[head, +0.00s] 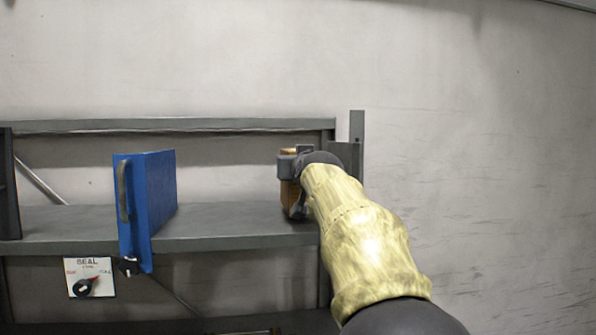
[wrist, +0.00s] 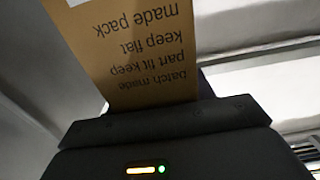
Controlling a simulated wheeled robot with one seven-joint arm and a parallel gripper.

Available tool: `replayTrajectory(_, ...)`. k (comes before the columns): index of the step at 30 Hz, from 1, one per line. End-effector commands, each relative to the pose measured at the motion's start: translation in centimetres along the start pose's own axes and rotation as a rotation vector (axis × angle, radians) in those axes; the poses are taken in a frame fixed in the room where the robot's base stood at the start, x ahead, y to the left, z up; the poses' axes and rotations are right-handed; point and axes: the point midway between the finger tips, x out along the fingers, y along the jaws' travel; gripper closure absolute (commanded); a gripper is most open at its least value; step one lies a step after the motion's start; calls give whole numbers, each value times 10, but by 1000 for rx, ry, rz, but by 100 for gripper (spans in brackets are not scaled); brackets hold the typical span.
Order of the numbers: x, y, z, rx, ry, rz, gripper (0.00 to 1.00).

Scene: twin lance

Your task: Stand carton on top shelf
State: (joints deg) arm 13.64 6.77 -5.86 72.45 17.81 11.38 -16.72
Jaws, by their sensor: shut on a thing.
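The brown carton (head: 289,195) is in my gripper (head: 293,180) at the right end of the grey rack, just above the shelf board (head: 225,228). In the wrist view the carton (wrist: 135,50) shows a flat face with printed words upside down, and my gripper (wrist: 170,112) is shut on its edge. Much of the carton is hidden by my gripper and arm in the head view. I cannot tell whether its base touches the shelf board. A higher grey bar or board (head: 170,126) runs across the rack above it.
A white SEAL plate with a black knob (head: 88,278) hangs below. A dark upright object (head: 8,185) is at far left. The shelf between panel and carton is clear.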

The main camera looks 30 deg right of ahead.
Motion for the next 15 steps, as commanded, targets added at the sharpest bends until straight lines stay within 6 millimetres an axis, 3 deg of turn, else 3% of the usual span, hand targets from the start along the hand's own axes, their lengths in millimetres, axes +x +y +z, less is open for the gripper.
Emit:
replayTrajectory(3, -1, 1, 9, 0, 4, 2, 81)
replayTrajectory(14, -1, 0, 12, -1, 4, 1, 81)
replayTrajectory(15, 0, 0, 12, -1, 1, 1, 40)
